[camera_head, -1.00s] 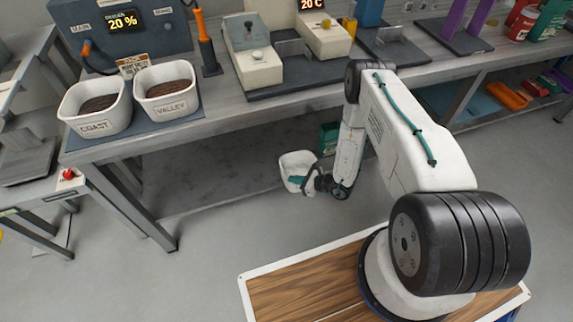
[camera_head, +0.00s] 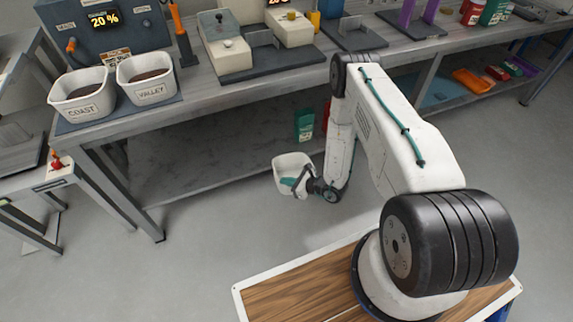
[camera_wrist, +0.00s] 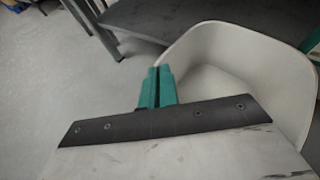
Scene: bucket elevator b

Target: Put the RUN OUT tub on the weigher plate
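A white tub (camera_head: 290,170) hangs at my gripper (camera_head: 304,183), in front of the bench and below its top. In the wrist view the tub (camera_wrist: 235,55) fills the upper right, and its inside looks empty. My gripper's teal fingers (camera_wrist: 157,88) are close together on the tub's near rim. No label on this tub is readable, so the RUN OUT name cannot be confirmed. A dark flat-topped unit (camera_head: 20,150) stands at the far left; I cannot tell whether it is the weigher plate.
The grey bench (camera_head: 230,92) bears the COAST tub (camera_head: 84,97) and VALLEY tub (camera_head: 148,82), both with dark contents, and several devices. A small side table (camera_head: 62,178) has a red button. A green container (camera_head: 304,125) stands under the bench.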

